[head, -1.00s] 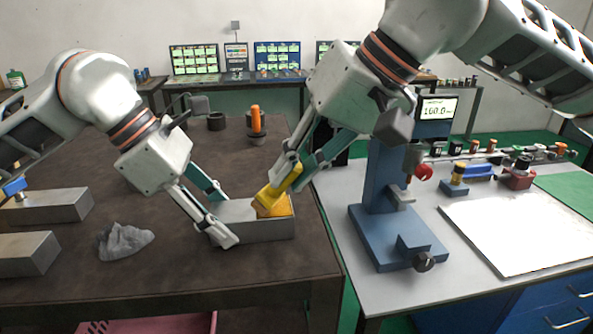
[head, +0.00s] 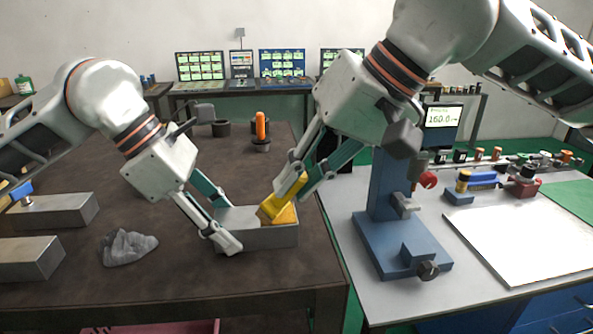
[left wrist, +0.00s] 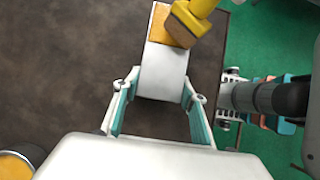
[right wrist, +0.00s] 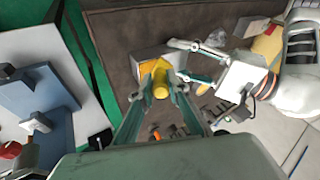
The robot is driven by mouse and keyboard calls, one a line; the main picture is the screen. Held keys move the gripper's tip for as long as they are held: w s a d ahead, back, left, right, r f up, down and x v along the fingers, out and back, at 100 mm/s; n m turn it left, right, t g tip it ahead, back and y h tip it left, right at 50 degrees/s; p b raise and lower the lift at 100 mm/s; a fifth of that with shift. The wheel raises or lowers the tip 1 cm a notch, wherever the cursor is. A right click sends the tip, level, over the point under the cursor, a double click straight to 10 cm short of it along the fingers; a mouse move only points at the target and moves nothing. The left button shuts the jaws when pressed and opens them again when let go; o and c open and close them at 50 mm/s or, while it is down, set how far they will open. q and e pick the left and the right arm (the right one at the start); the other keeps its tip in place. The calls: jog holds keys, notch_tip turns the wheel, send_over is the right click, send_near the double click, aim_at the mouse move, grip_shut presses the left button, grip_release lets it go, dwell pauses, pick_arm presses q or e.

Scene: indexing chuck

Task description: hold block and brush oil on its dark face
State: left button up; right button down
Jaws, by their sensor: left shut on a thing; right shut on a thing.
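The grey metal block (head: 255,238) lies on the brown bench near its right edge. My left gripper (head: 226,222) is shut on the block's left end, one finger on each long side; the hold also shows in the left wrist view (left wrist: 160,88). An amber-coloured patch (head: 287,215) covers the top of the block's right end. My right gripper (head: 292,186) is shut on a yellow brush (head: 279,202), tilted with its head low over this patch. In the left wrist view the brush head (left wrist: 185,25) overlaps the patch; whether they touch I cannot tell.
Two more metal blocks (head: 55,212) (head: 30,257) and a crumpled grey lump (head: 128,247) lie at left. An orange-handled item (head: 261,127) stands behind the block. At right, a blue stand (head: 400,250) and white plate (head: 520,240) occupy a grey table.

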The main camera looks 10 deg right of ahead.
notch_tip(320, 180, up, 8)
jog(key=s, duration=0.2)
dwell(0.7)
jog(key=shift+s, duration=0.1)
pick_arm(q)
jog(key=o, duration=1.2)
jog(key=shift+c, duration=0.2)
